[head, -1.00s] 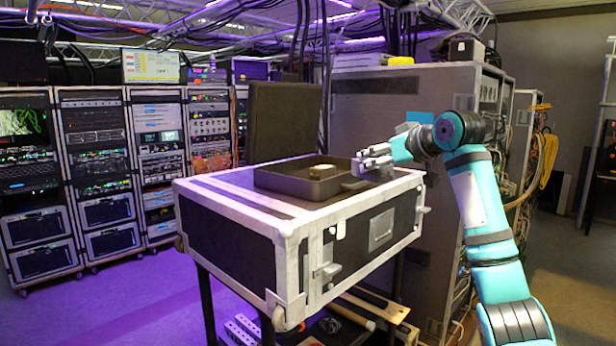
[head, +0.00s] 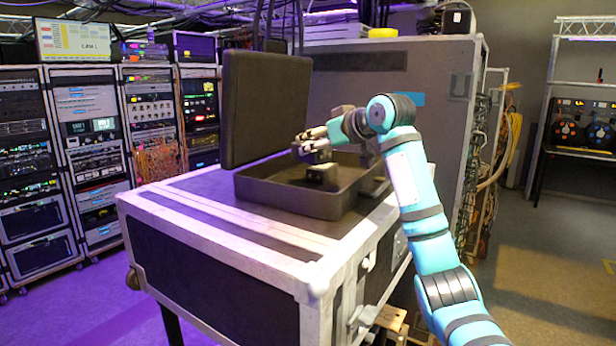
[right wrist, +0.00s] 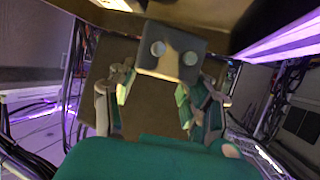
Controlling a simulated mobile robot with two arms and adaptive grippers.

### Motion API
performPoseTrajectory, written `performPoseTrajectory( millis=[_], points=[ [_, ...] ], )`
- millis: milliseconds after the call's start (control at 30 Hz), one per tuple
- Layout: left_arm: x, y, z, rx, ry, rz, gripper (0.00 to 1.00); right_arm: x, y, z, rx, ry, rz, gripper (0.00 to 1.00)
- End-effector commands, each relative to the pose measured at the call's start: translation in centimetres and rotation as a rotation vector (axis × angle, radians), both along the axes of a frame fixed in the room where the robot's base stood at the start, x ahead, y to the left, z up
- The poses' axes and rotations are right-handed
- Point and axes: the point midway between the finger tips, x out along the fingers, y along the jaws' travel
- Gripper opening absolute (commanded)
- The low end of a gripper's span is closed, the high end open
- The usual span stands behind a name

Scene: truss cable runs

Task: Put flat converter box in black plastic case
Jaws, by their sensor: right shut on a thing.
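The black plastic case (head: 290,198) lies open on top of a large flight case, with its lid (head: 265,108) standing up at the back left. My right gripper (head: 312,146) is over the case's open tray, in from the right, and is shut on a small grey box. In the right wrist view this box (right wrist: 172,54) sits between the fingers, with two pale round spots on its face. I cannot tell for sure that it is the flat converter box. A small dark block (head: 322,177) shows in the tray just below the fingers. My left gripper is not in view.
The flight case (head: 215,262) has pale metal edges and clear room on its top left of the black case. A tall grey cabinet (head: 440,75) stands close behind my right arm. Equipment racks (head: 90,145) line the left.

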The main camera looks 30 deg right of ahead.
Motion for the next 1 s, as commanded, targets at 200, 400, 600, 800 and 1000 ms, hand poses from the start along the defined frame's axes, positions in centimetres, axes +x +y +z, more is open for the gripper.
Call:
performPoseTrajectory(
  millis=[200,400,600,800,1000],
  points=[
    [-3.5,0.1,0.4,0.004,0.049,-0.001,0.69,0.0,0.0,-3.3,0.0,0.0,0.001,0.05],
    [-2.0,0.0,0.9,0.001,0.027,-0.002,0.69,0.0,0.0,-5.8,-0.001,0.002,0.001,0.05],
    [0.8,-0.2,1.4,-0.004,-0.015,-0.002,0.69,-0.1,0.0,-7.7,-0.001,-0.002,0.0,0.05],
    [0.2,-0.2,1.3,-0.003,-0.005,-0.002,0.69,-0.1,0.0,-7.8,-0.001,-0.003,0.0,0.05],
    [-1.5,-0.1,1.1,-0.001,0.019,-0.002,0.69,0.0,0.0,-8.1,0.0,0.001,0.001,0.59]
  ],
)
